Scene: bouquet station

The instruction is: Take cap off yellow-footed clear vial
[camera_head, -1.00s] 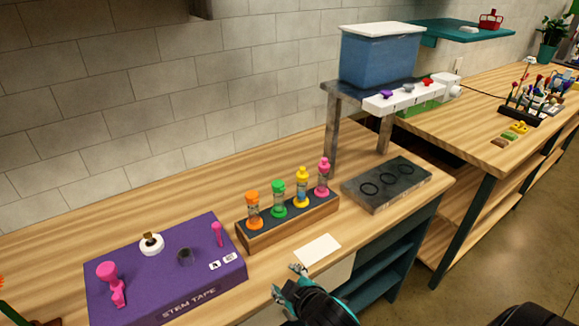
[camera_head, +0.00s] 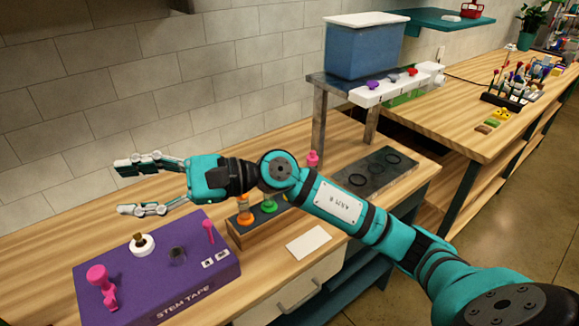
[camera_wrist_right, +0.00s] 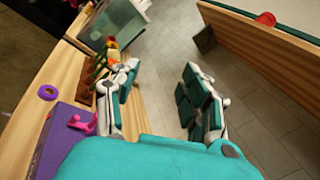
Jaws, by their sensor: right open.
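The vial rack (camera_head: 240,236) stands mid-table, largely covered by my right arm in the head view. An orange foot (camera_head: 245,218) and a green foot (camera_head: 268,207) show below the arm, and a pink cap (camera_head: 312,158) shows above it. The yellow-footed clear vial and its cap are hidden behind the arm, apart from perhaps a sliver of yellow. My right gripper (camera_head: 124,188) is open and empty, left of the rack and above the purple box's far side. Its spread fingers also show in the wrist view (camera_wrist_right: 160,72). My left gripper is out of view.
The purple box (camera_head: 150,290) holds pink pieces and a white ring-shaped piece (camera_head: 142,245). A white card (camera_head: 309,243) lies in front of the rack. A dark slab with rings (camera_head: 375,172) and a stand with a blue tank (camera_head: 362,50) are right.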

